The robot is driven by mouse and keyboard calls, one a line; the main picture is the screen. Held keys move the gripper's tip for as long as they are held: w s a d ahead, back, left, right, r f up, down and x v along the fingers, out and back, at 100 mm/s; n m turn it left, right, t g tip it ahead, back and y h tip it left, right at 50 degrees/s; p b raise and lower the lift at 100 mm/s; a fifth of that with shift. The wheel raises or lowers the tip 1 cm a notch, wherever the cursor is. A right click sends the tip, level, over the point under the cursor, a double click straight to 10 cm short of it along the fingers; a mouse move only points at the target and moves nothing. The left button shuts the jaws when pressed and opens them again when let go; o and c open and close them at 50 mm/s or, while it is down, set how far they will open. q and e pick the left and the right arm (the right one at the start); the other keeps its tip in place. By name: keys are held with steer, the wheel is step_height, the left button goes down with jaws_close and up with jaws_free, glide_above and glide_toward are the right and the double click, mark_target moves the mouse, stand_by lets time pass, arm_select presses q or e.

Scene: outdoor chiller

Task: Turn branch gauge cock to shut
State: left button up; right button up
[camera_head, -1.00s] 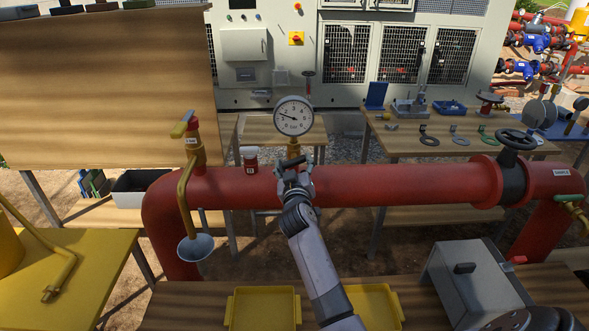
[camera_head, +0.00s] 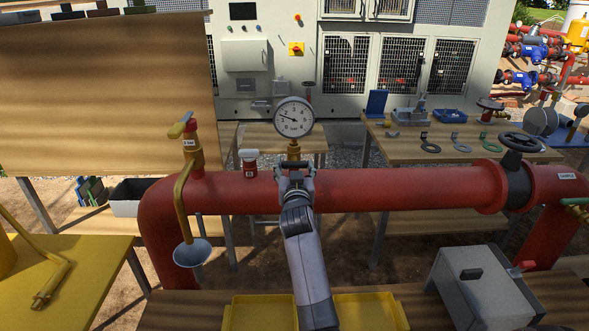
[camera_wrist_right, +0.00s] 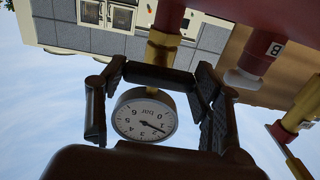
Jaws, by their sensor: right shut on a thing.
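The pressure gauge (camera_head: 294,117) stands upright on a brass stem (camera_head: 293,149) above the red pipe, and it also shows upside down in the wrist view (camera_wrist_right: 145,115). Below its dial is the dark bar handle of the gauge cock (camera_wrist_right: 158,76), lying crosswise to the brass stem. My right gripper (camera_head: 296,177) is at this handle, in front of the red pipe. In the wrist view its fingers (camera_wrist_right: 158,108) stand at either end of the bar, shut on it. In the head view the gripper hides the lower cock. My left gripper is not in view.
The red pipe (camera_head: 400,187) runs across the scene. A white-handled fitting (camera_head: 249,160) labelled B stands left of the gauge; a yellow-handled drain with a funnel (camera_head: 192,252) is farther left. A black handwheel valve (camera_head: 520,143) is at right. Yellow trays and a grey box (camera_head: 480,287) are in front.

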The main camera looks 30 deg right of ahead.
steer(key=o, duration=1.2)
steer(key=shift+c, duration=0.2)
steer(key=shift+r, duration=0.15)
step_height(320, 180, up, 10)
steer(key=shift+f, duration=0.1)
steer(key=shift+f, duration=0.1)
